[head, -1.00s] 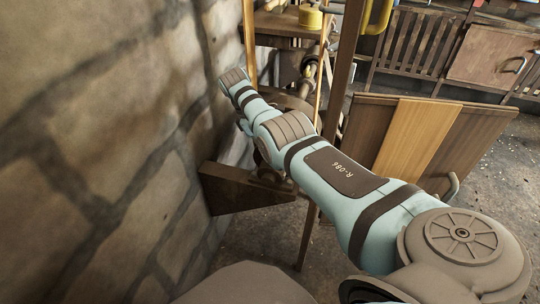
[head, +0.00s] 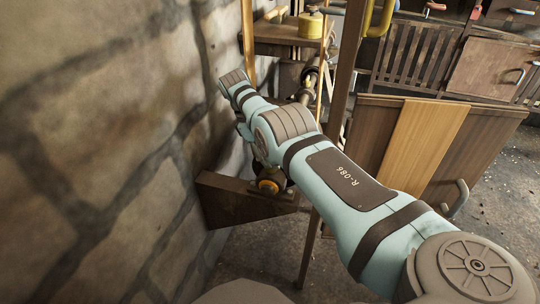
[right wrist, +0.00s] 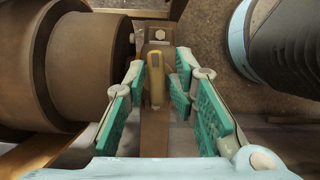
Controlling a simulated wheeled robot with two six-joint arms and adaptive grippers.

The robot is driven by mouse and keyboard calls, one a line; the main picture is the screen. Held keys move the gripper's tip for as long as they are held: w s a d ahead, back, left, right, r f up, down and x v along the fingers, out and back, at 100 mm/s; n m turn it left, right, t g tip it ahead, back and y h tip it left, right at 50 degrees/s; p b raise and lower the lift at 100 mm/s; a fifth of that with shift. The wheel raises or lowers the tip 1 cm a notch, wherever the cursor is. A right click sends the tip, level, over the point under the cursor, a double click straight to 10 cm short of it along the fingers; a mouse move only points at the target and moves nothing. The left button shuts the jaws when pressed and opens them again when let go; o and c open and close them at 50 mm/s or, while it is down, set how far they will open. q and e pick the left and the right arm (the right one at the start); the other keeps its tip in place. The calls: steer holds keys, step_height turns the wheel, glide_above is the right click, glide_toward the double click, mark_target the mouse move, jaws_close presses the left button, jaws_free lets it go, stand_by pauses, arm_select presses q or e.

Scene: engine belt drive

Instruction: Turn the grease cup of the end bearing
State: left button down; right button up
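In the right wrist view a yellow-brass upright piece (right wrist: 155,82), which looks like the grease cup, stands on a brown bar with a hex bolt behind it. My right gripper (right wrist: 161,77) is open, its green-padded fingers on either side of the brass piece; I see no clear contact. In the head view my right arm reaches toward the stone wall, and its gripper is mostly hidden behind the arm. A round part with an orange-brass ring (head: 268,183), possibly the end bearing, sits on a brown wall bracket (head: 245,207). My left gripper is not in view.
A large brown pulley or drum (right wrist: 85,65) lies close left of the fingers in the wrist view. The stone wall (head: 100,150) is close on the left. A brown post (head: 335,125) and wooden panels (head: 425,145) stand right of and behind the arm.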

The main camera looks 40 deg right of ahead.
steer(key=shift+d, duration=0.15)
steer(key=shift+w, duration=0.1)
steer(key=shift+r, duration=0.3)
step_height(320, 180, up, 9)
steer(key=shift+r, duration=0.15)
